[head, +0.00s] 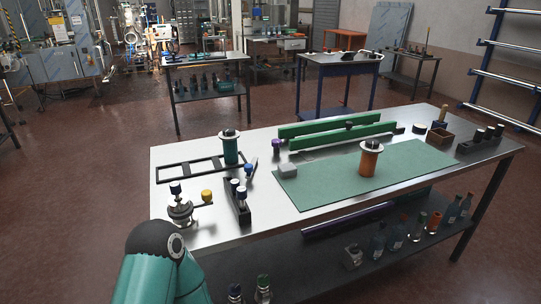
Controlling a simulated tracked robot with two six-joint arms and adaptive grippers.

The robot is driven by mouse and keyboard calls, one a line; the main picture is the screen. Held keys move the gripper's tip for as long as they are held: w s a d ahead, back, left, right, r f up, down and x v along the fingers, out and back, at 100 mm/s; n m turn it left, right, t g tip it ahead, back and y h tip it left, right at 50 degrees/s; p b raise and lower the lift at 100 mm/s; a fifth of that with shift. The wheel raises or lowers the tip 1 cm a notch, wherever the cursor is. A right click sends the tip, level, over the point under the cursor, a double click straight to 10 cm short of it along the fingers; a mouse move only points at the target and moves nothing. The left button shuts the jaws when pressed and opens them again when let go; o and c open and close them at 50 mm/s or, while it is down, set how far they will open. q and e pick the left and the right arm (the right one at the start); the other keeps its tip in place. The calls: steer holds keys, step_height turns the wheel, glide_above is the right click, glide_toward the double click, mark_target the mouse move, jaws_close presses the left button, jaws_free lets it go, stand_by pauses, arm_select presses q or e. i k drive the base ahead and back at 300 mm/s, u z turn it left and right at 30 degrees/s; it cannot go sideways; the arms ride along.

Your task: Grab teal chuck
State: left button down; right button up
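A teal cylinder with a dark flanged top, which looks like the teal chuck (231,153), stands upright at the back left of the near workbench, by a flat black frame (176,172). A similar orange chuck (370,160) with a pale flange stands upright on the green mat (318,187). A teal link of my own arm shows at the bottom left, in front of the bench. Neither of my grippers is in view, so whether they are open or shut does not show.
A dark rack (237,202) with capped pieces and a metal fitting (180,211) stand at the bench's front left. Green rails (335,131) lie along the back. Several bottles stand on the lower shelf (330,252). The mat's right half is clear.

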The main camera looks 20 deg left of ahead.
mark_target(230, 147)
steer(key=z, duration=0.1)
steer(key=i, duration=0.9)
steer(key=u, duration=0.45)
